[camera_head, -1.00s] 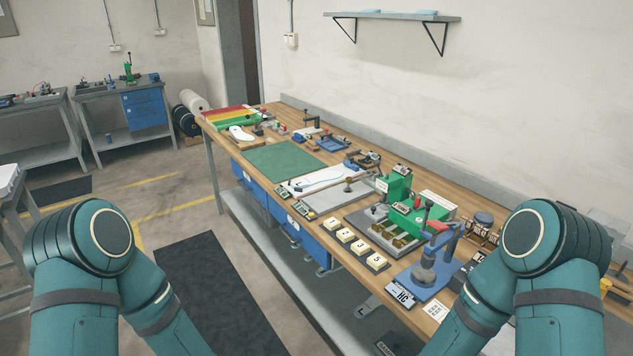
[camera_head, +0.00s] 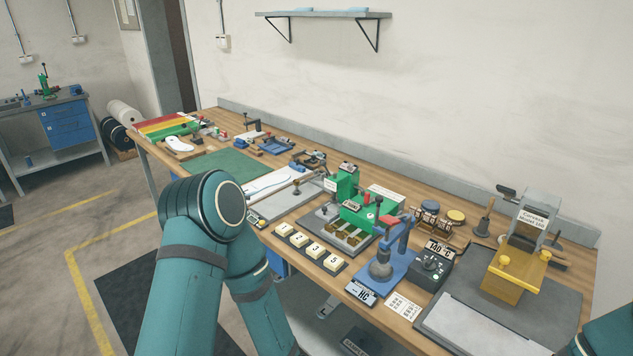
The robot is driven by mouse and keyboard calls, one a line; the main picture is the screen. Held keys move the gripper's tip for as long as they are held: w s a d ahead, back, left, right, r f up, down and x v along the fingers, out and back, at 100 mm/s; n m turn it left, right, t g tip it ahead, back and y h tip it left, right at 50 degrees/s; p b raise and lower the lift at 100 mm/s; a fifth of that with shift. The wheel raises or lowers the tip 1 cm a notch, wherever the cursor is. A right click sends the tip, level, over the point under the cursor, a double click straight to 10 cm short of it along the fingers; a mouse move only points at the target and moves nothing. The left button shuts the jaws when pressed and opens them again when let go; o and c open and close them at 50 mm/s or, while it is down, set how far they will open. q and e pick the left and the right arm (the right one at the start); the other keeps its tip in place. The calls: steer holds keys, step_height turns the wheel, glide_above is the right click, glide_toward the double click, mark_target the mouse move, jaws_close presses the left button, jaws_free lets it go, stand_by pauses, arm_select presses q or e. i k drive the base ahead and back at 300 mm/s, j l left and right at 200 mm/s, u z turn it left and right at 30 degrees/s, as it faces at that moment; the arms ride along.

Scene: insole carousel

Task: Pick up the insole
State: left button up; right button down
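A white insole-shaped piece (camera_head: 178,145) lies toward the far left end of the long wooden workbench (camera_head: 300,140), near the red, yellow and green strips. A second pale flat piece with a curved outline (camera_head: 268,184) lies mid-bench, right of the green mat; I cannot tell whether it is an insole or a drawing. The upper part of my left arm stands in front of the bench at the lower left centre, and a bit of my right arm shows in the lower right corner. Neither gripper is in view.
The bench holds a green mat (camera_head: 232,164), a green machine (camera_head: 358,210), numbered blocks (camera_head: 308,246), a blue press (camera_head: 384,266), a black temperature box (camera_head: 430,268) and a yellow-fronted device (camera_head: 514,270). A blue-drawered bench (camera_head: 66,128) stands at the far left. The floor left of my arm is open.

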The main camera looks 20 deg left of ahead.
mark_target(272, 180)
steer(key=i+j+z, duration=0.1)
steer(key=j+z, duration=0.6)
steer(key=j, duration=0.15)
steer(key=j+z, duration=0.4)
steer(key=j, duration=1.1)
steer(key=k+j+z, duration=0.15)
steer(key=j, duration=0.3)
